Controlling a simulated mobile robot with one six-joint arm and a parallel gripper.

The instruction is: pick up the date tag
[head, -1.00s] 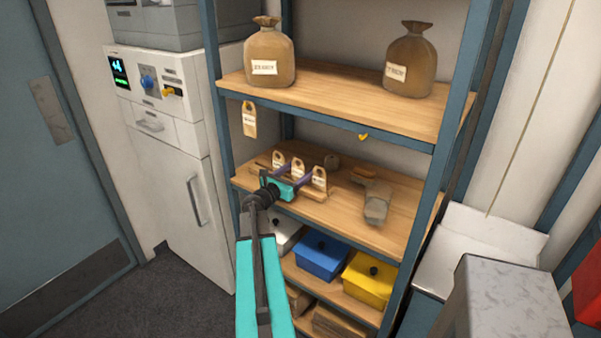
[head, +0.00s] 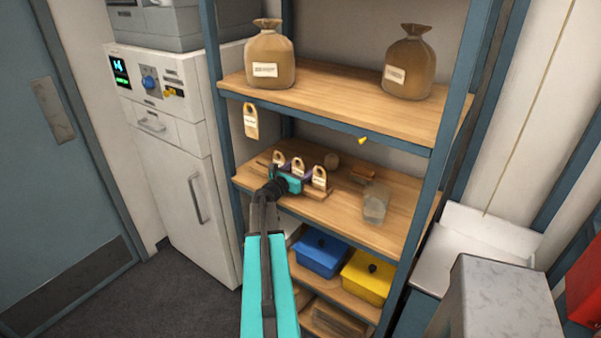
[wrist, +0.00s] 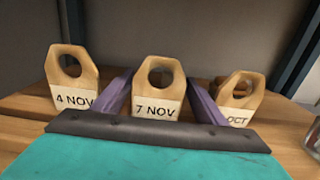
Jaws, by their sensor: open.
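Three wooden date tags with holed tops stand in a row on the middle shelf. In the wrist view they are the 4 NOV tag (wrist: 72,82) at left, the 7 NOV tag (wrist: 158,88) in the middle, and a tag ending in OCT (wrist: 240,95) at right, its number hidden. My gripper (wrist: 160,90) is open, with a purple finger on each side of the 7 NOV tag. I cannot tell whether the fingers touch it. In the head view my gripper (head: 295,172) is at the tag row, partly covering the tags' lower parts.
A glass jar (head: 375,204) stands right of the tags on the same shelf (head: 345,225). Another tag (head: 251,121) hangs from the upper shelf's left edge. Two sacks (head: 270,55) stand above. A blue bin (head: 320,253) and a yellow bin (head: 367,278) sit below.

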